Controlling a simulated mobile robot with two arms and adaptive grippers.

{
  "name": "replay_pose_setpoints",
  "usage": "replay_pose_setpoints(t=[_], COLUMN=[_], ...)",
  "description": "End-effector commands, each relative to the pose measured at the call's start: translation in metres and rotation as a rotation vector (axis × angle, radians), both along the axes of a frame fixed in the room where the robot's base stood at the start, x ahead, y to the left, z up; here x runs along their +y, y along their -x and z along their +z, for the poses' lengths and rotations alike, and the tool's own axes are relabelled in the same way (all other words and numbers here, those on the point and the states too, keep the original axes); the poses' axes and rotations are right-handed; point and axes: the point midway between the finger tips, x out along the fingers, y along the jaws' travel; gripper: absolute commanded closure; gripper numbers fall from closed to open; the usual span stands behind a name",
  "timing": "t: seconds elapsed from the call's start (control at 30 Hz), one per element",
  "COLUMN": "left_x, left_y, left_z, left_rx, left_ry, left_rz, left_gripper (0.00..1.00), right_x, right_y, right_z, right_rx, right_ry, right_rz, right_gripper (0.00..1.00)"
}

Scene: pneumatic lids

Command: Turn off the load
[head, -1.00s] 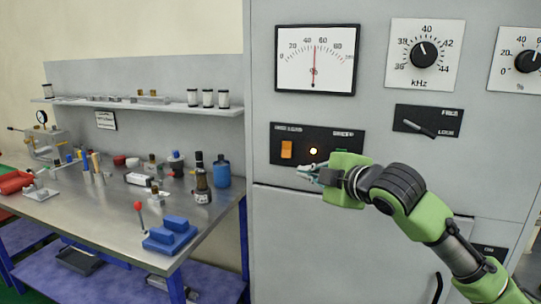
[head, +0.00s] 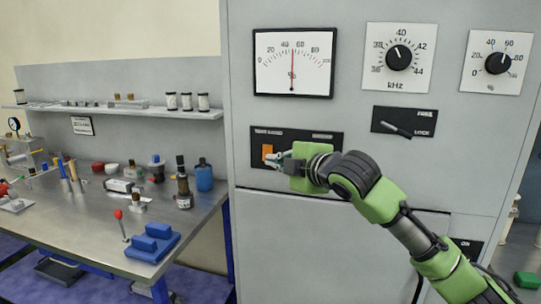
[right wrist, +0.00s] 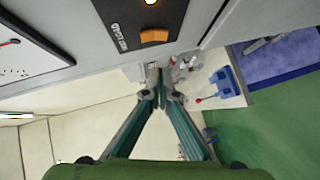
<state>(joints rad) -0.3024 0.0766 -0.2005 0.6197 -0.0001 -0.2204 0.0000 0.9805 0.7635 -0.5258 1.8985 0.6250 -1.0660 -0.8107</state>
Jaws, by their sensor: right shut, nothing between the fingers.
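A black panel (head: 331,148) on the grey cabinet carries an orange rocker switch (head: 267,151). Its small labels are too blurred to read for sure. In the right wrist view the orange switch (right wrist: 154,36) shows near the top, with a glowing lamp (right wrist: 151,2) at the top edge. My right gripper (head: 272,159) is shut and empty, its tips at the lower right of the switch in the head view. Whether they touch it I cannot tell. The gripper hides the lamp in the head view. The gripper tips (right wrist: 161,82) also show in the right wrist view. My left gripper is not in view.
The cabinet (head: 300,230) also bears a needle meter (head: 293,62), a kHz knob (head: 398,58), a percent knob (head: 498,63) and a lever switch (head: 404,122). A cluttered metal workbench (head: 90,215) stands at left, with a blue block (head: 152,241) near its edge.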

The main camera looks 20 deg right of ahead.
Motion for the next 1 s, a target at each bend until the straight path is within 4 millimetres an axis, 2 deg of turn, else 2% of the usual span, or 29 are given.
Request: replay_pose_setpoints(t=[0.03, 0.2, 0.4, 0.6, 1.0], left_x=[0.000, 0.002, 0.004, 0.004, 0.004], left_y=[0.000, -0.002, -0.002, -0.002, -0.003], left_z=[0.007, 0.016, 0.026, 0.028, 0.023], left_rx=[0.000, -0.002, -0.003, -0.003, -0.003], left_ry=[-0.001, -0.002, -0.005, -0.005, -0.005], left_rz=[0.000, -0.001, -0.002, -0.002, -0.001], left_gripper=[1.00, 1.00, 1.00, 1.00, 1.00], right_x=[0.003, 0.010, -0.007, -0.012, -0.014], right_y=[-0.011, -0.043, -0.064, -0.072, -0.073], right_z=[0.001, -0.008, -0.018, -0.023, -0.027], right_rx=[0.002, 0.003, 0.002, 0.001, -0.020], right_ry=[-0.004, -0.001, 0.000, 0.000, 0.014], right_rz=[0.001, 0.000, -0.002, -0.001, -0.002], right_gripper=[1.00, 1.00, 1.00, 1.00, 1.00])
